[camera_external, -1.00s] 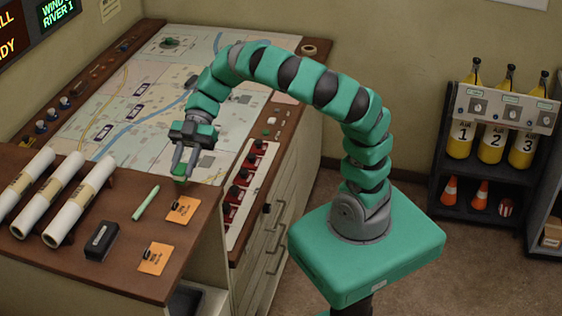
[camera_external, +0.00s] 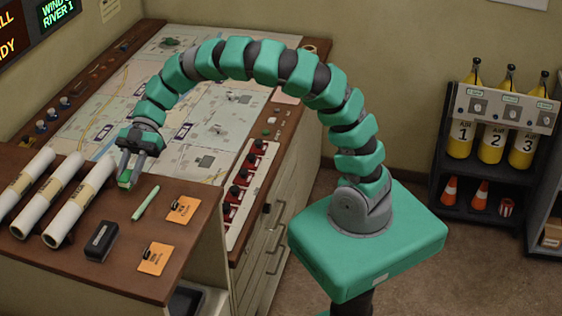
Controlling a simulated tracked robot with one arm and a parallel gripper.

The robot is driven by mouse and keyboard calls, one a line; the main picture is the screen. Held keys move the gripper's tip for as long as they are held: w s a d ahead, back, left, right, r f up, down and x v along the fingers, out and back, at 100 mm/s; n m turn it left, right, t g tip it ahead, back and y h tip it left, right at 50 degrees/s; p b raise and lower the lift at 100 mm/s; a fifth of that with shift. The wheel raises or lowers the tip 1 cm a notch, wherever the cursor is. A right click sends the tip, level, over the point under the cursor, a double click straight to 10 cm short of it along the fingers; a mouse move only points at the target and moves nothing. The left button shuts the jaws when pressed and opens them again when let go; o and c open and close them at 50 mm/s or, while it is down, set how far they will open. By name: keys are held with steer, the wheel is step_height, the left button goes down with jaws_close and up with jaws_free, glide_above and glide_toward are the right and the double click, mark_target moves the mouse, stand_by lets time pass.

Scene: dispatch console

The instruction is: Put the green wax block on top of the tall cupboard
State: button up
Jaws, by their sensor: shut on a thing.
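My gripper (camera_external: 131,168) points down and is shut on the green wax block (camera_external: 125,179), a small block low between the fingers. The block is over the brown wooden top (camera_external: 150,278) at the lower left, which looks like the top of the tall cupboard. It is between the white paper rolls and a pale green stick. I cannot tell whether it touches the wood or hangs just above it.
White paper rolls (camera_external: 78,208) lie left of the gripper. The green stick (camera_external: 146,203), a black box (camera_external: 101,241) and two orange cards (camera_external: 182,209) lie nearby. The map console (camera_external: 190,90) is behind. A rack of yellow bottles (camera_external: 497,140) stands far right.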

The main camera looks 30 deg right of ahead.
mark_target(126, 183)
steer(key=shift+w+a, duration=0.3)
steer(key=shift+a, duration=0.4)
steer(key=shift+f+p, duration=0.4)
steer(key=shift+f, duration=1.4)
steer(key=o, duration=1)
steer(key=b+v, duration=0.1)
steer(key=v, duration=1.1)
steer(key=shift+b, duration=0.35)
steer(key=shift+r, duration=0.2)
